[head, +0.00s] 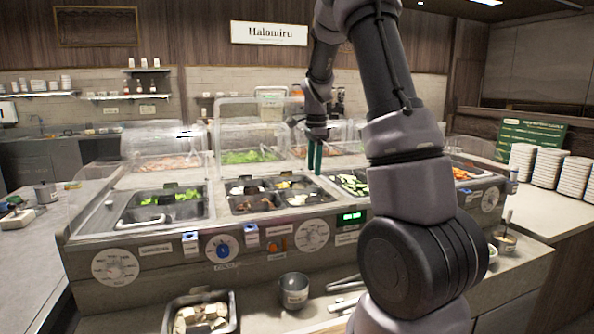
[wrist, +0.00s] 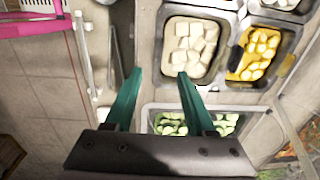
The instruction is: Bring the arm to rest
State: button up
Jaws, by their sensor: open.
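My gripper (head: 315,156) hangs above the food counter (head: 140,262) in the head view, with its green fingers pointing down. In the wrist view my gripper (wrist: 159,74) shows two green fingers spread apart with nothing between them. My arm rises in front of the counter in the head view and hides part of its right side. Below the fingers in the wrist view are a pan of white cubes (wrist: 165,68) and a pan of green slices (wrist: 150,112). I cannot tell the exact height of the fingertips above the pans.
A pan of yellow pieces (wrist: 240,76) lies to the right in the wrist view. Clear guards (head: 168,143) stand along the counter's back. A metal cup (head: 294,289) and a pan of pale chunks (head: 203,318) sit in front. Plate stacks (head: 549,167) stand at right.

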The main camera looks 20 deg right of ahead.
jog(key=s+a+r+n+t, duration=0.2)
jog(key=s+a+r+n, duration=0.1)
jog(key=s, duration=0.6)
jog(key=s+a+r+n+t+y, duration=0.1)
jog(key=s+a+r+n, duration=0.3)
jog(key=s, duration=0.5)
jog(key=s+a+r+n+t+y, duration=0.1)
jog(key=s+a+r+n+t, duration=0.2)
jog(key=s+r+n, duration=0.4)
jog(key=s+r, duration=0.1)
jog(key=s, duration=0.2)
jog(key=shift+a+r+t, duration=0.15)
jog(key=shift+a+t, duration=0.15)
jog(key=shift+a, duration=0.1)
